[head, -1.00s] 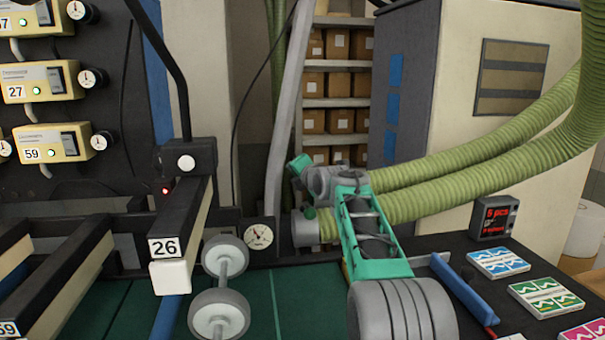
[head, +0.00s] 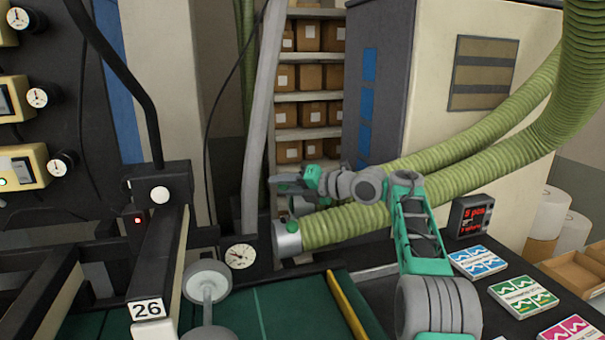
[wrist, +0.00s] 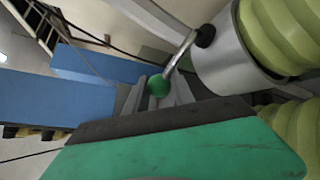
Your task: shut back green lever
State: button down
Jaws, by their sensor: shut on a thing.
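The green lever's round knob (wrist: 158,85) shows in the wrist view, on a thin metal rod that sticks out from a silver hose collar (wrist: 222,58). In the head view my gripper (head: 276,183) is at the machine end of the green hoses, shut on the lever knob. A second green knob (head: 292,226) sits on the front hose's silver collar (head: 287,242), below my gripper.
Two ribbed green hoses (head: 470,165) run right, behind my arm. A round gauge (head: 240,256) is left of the front collar. A yellow bar (head: 347,308) lies on the bench.

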jog(key=shift+r+g, duration=0.25)
jog(key=shift+g, duration=0.05)
jog(key=c, duration=1.1)
grip_release()
jog(key=shift+f, duration=0.2)
jog(key=shift+f, duration=0.15)
jog(key=shift+d, duration=0.1)
